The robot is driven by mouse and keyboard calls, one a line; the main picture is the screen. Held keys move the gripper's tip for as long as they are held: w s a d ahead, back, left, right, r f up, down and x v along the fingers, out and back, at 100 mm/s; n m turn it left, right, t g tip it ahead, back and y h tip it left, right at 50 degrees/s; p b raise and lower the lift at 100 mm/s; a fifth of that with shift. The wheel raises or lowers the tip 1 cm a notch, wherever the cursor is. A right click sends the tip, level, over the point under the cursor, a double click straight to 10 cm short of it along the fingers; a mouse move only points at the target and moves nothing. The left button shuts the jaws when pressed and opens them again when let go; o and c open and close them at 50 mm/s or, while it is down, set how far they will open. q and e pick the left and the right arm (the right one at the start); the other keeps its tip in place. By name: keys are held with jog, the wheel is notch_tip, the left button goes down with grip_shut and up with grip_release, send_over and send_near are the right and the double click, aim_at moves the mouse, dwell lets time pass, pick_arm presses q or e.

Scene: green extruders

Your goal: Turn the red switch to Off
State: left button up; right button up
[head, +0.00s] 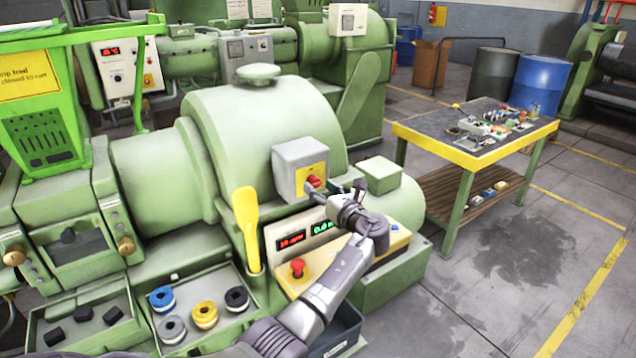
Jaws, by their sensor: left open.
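The red switch (313,182) is a rotary knob on a yellow plate on the front of a grey box (287,160). The box is fixed to the rounded green machine housing (250,115). My left gripper (335,190) is open just to the right of and slightly below the switch, with one finger close to the knob. I cannot tell whether it touches. The finger partly covers the lower right of the yellow plate, and I cannot read the knob's setting. My right gripper is not in view.
Below are a panel with red and green displays (291,240) and a red emergency button (297,267). A yellow lever (246,225) stands to the left. A tray (238,327) holds coloured rings. A workbench (470,154) stands at right, with open floor before it.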

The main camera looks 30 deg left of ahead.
pick_arm(q)
jog(key=shift+x, duration=0.85)
grip_shut()
jog(key=shift+f, duration=0.1)
